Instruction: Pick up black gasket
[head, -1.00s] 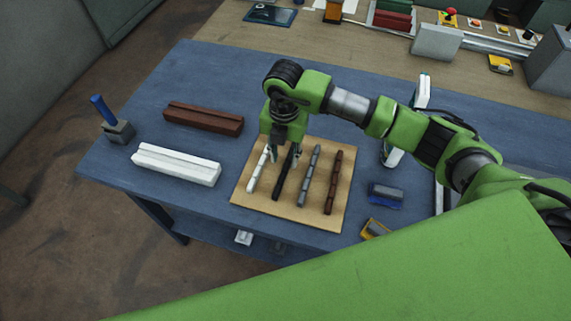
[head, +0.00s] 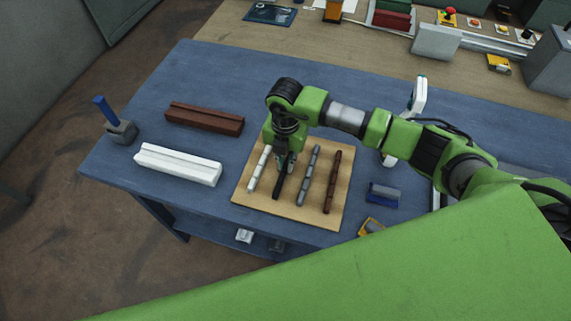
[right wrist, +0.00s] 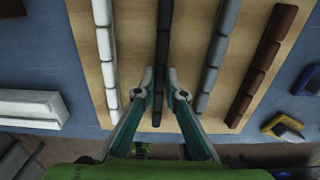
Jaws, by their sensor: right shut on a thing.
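The black gasket (head: 278,186) is a dark segmented strip lying on a tan board (head: 291,207), between a white strip (head: 259,169) and a grey strip (head: 309,176). My right gripper (head: 285,163) points down over it and is shut on its middle part. In the right wrist view the two fingertips (right wrist: 158,84) stand one on each side of the black gasket (right wrist: 162,50). The upper part of the gasket is hidden by the gripper in the head view. My left gripper is not in view.
A brown strip (head: 332,182) lies at the board's right. A white block (head: 178,164) and a brown-red block (head: 204,118) lie left of the board. A blue-handled tool (head: 121,131) stands at the table's left edge. Blue tabletop (head: 205,70) is clear behind.

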